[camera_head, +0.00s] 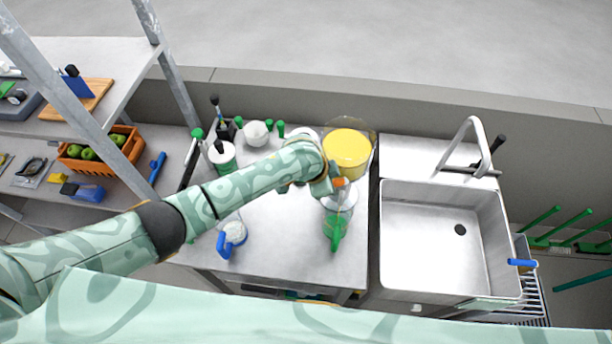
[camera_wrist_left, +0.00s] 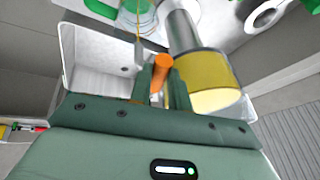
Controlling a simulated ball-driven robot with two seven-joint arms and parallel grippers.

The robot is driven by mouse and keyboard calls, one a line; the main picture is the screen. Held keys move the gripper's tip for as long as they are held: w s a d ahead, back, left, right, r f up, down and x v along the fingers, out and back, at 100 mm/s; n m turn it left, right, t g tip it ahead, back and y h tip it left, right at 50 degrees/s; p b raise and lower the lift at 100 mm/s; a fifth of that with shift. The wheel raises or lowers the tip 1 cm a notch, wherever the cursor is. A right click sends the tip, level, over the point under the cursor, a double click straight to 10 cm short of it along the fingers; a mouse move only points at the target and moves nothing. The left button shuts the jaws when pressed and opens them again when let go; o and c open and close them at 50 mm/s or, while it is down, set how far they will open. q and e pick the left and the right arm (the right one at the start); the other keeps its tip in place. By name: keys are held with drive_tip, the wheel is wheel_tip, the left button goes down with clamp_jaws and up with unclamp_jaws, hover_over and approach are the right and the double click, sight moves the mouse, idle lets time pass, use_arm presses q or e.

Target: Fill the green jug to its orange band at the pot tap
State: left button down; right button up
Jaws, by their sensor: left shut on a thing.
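The pot (camera_head: 347,150) with yellow contents stands at the back right of the steel table. The clear jug with a green handle (camera_head: 335,232) stands in front of it, partly hidden by my gripper. My left gripper (camera_head: 328,186) is at the pot's front, shut on the orange tap lever (camera_wrist_left: 160,68). In the left wrist view the pot (camera_wrist_left: 205,75) is beside the fingers. A thin yellow stream runs from the grey spout (camera_wrist_left: 138,52) toward the green-edged jug (camera_wrist_left: 105,8). The level against the orange band cannot be seen. My right gripper is out of view.
A steel sink (camera_head: 440,235) with a tall faucet (camera_head: 480,140) adjoins on the right. A blue-handled jug (camera_head: 232,236) stands at the table's front left. White-and-green containers (camera_head: 222,155) line the back left. The table's middle is clear around my forearm.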

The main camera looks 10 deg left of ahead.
use_arm(q)
drive_tip(key=c, duration=1.3)
unclamp_jaws()
drive_tip(key=p+v, duration=0.3)
drive_tip(key=v, duration=1.3)
drive_tip(key=shift+p, duration=0.4)
drive_tip(key=shift+s+r, duration=0.15)
